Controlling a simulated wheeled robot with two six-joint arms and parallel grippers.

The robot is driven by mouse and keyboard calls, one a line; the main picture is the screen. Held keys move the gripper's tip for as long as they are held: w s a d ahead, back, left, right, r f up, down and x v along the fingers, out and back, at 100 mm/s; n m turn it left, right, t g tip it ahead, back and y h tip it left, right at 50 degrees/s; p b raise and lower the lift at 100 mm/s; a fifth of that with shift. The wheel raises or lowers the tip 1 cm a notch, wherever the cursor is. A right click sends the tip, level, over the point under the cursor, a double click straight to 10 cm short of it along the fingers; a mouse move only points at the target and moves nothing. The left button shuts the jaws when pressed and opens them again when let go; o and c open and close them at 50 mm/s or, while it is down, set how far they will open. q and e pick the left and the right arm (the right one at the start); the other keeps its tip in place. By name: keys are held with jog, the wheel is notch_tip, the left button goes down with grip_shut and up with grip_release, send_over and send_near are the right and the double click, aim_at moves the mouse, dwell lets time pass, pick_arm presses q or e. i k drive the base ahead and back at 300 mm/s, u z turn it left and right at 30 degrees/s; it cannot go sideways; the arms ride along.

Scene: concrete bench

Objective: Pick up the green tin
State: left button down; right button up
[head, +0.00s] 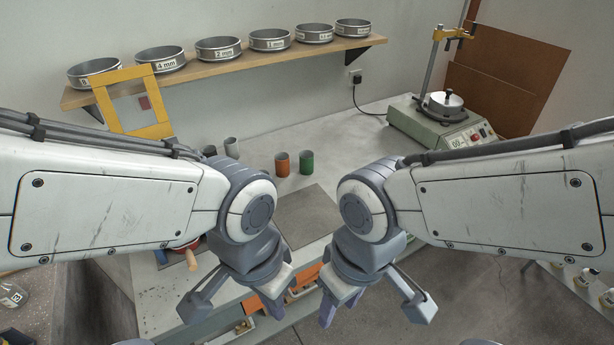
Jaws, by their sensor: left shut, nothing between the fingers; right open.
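The green tin (306,162) stands upright on the concrete bench (345,140), just right of an orange tin (282,166). A small gap separates the two. The green tin is in plain view between my two arms.
A white tin (231,149) and a dark tin (209,151) stand left of the orange tin. A grey plate (308,208) lies in front of the tins. A green machine (432,124) stands at the back right. A shelf (230,57) with several sieves hangs above.

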aim_at(306, 156)
jog(key=k, duration=0.1)
jog(key=z, duration=1.2)
jog(key=i, duration=1.1)
jog(key=u, duration=2.65)
